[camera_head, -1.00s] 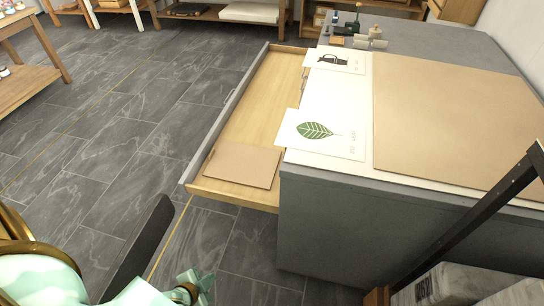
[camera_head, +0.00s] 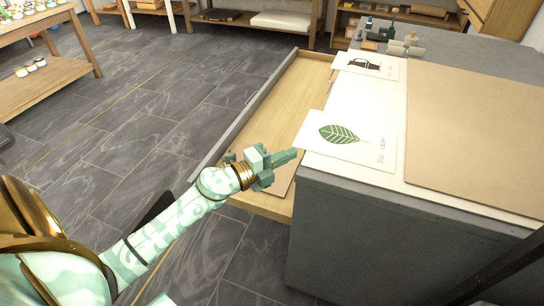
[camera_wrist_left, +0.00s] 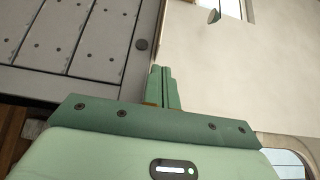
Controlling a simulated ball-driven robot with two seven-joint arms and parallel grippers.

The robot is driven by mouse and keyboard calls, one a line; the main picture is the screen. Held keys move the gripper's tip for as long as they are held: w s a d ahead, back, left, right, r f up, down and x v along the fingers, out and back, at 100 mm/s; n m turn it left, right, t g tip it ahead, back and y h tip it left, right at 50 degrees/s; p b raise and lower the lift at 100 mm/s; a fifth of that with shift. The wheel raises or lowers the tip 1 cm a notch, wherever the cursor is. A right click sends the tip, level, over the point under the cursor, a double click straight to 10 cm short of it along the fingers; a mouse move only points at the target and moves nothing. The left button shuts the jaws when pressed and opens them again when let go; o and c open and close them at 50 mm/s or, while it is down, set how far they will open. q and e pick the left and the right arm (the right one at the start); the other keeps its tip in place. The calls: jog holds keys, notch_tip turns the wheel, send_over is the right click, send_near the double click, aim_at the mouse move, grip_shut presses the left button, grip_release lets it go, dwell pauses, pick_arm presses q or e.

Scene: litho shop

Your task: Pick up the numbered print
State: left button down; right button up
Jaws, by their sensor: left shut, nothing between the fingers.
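A white print with a green leaf (camera_head: 372,147) and small writing along its edge lies on the left edge of the cabinet top, overhanging the open drawer. A second white print with a dark picture (camera_head: 385,66) lies farther back along the same edge. My left gripper (camera_head: 293,155) is shut and empty, over the drawer beside the left corner of the leaf print. I cannot tell whether it touches the paper. The wrist view shows the closed green fingers (camera_wrist_left: 162,86) with nothing between them. My right gripper is not in view.
The open drawer (camera_head: 283,110) has a wooden bottom, with a brown sheet partly hidden behind my gripper. A large brown board (camera_head: 480,120) covers much of the grey cabinet (camera_head: 370,230) top. Small tools (camera_head: 398,46) stand at its back.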

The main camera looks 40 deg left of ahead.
aim_at(296, 141)
pick_arm(q)
jog(key=shift+x, duration=0.95)
jog(key=w, duration=0.1)
jog(key=w+a, duration=0.1)
jog(key=w, duration=0.1)
jog(key=w+a, duration=0.1)
jog(key=w, duration=0.1)
jog(key=shift+s+a, duration=0.1)
